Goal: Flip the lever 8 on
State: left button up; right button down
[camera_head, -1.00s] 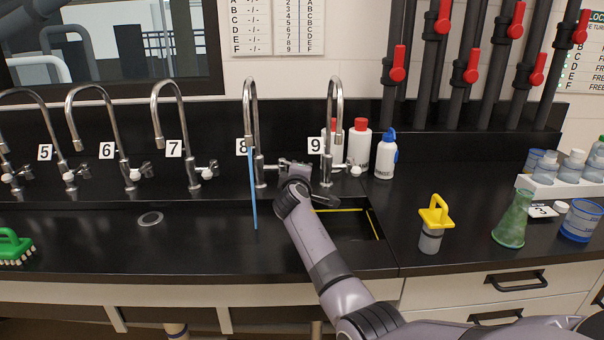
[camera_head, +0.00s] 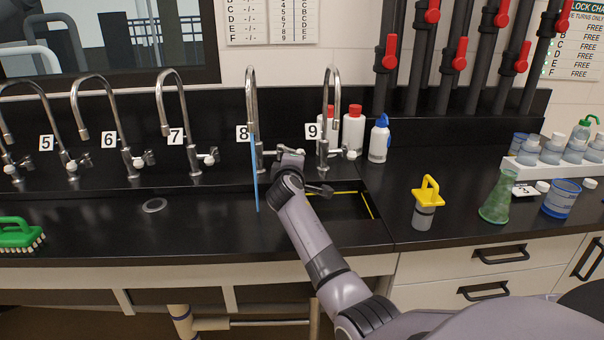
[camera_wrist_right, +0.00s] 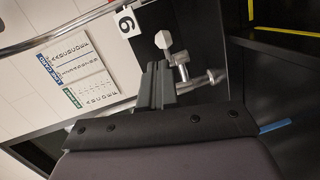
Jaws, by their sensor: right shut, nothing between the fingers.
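Tap 8 (camera_head: 251,105) is a chrome gooseneck tap beside its white label 8 (camera_head: 242,133). A thin blue stream (camera_head: 255,175) runs straight down from its spout; a bit of blue (camera_wrist_right: 275,126) also shows in the right wrist view. My right gripper (camera_head: 289,159) is at the right side of tap 8's base and covers much of its lever. In the right wrist view the shut, empty fingers (camera_wrist_right: 155,75) are right beside a chrome valve with a white knob (camera_wrist_right: 163,40), apparently tap 8's lever. Whether they touch is unclear. My left gripper is out of view.
Tap 9 (camera_head: 325,110) stands close on the right, with tap 7 (camera_head: 184,115) on the left. A yellow-topped container (camera_head: 426,205) and green flask (camera_head: 497,199) stand further right.

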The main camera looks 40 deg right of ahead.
jog(key=s+a+r, duration=0.1)
jog(key=s+a, duration=0.2)
jog(key=s, duration=0.4)
jog(key=shift+s, duration=0.35)
dwell(0.5)
